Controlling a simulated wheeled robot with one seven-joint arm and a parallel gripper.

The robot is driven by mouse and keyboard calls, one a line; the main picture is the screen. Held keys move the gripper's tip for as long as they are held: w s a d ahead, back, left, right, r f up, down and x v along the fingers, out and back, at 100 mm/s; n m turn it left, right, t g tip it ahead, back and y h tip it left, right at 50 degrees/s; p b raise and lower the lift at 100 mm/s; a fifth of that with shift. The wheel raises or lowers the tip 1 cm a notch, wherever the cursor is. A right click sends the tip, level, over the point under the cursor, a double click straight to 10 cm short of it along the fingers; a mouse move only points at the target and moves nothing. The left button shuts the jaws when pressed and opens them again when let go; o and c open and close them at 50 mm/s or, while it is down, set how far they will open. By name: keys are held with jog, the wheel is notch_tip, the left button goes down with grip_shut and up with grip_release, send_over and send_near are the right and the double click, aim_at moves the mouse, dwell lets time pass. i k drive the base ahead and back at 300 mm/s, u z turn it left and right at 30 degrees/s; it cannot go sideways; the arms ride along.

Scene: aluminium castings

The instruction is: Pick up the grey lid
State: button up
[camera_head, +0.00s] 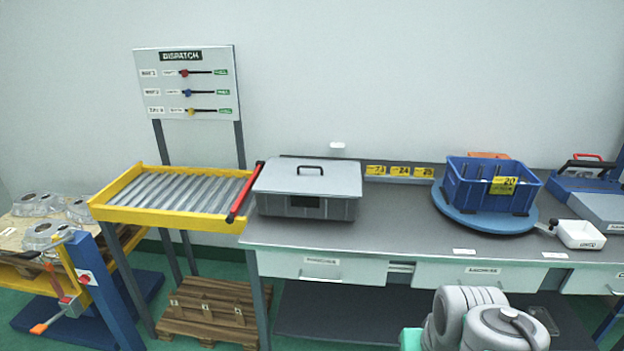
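The grey lid (309,177) lies on top of a grey box (308,206) at the left end of the workbench. It has a dark bar handle (311,168) standing up near its middle. Part of my own arm shows at the lower right, in front of the bench. My gripper is not visible in this view.
A yellow-framed roller conveyor (180,214) with a red bar (245,192) stands just left of the box. The bench top (395,220) between is clear.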

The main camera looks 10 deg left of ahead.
aim_at(311, 177)
jog(key=u, duration=2)
jog(key=i, duration=2.55)
jog(key=z, duration=2.25)
jog(key=i, duration=0.45)
